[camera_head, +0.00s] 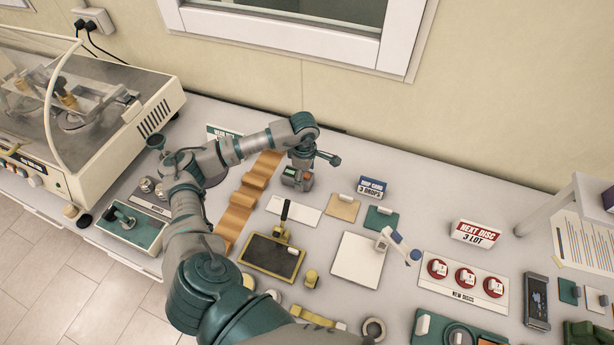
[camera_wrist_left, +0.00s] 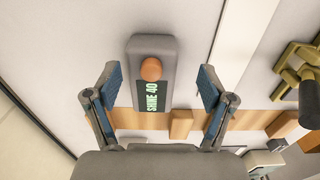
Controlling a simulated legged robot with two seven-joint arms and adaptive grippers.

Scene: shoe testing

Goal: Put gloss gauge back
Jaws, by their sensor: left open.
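The gloss gauge (camera_head: 297,179) is a small dark grey block on the table, beside the brown strip, with a green display and an orange button. In the left wrist view the gauge (camera_wrist_left: 140,48) shows its orange knob and a display reading "SHINE 40". My left gripper (camera_head: 318,158) is just above and behind the gauge in the head view. In the left wrist view the gripper (camera_wrist_left: 156,78) is open, one finger on each side of the gauge, with a gap on both sides. My right gripper is not in view.
A wavy brown strip (camera_head: 236,216) lies left of the gauge. A white strip (camera_head: 296,211), a dark tray (camera_head: 262,262) and a white plate (camera_head: 357,261) lie in front. A "drip card" sign (camera_head: 373,187) stands right. A machine (camera_head: 70,110) fills the left.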

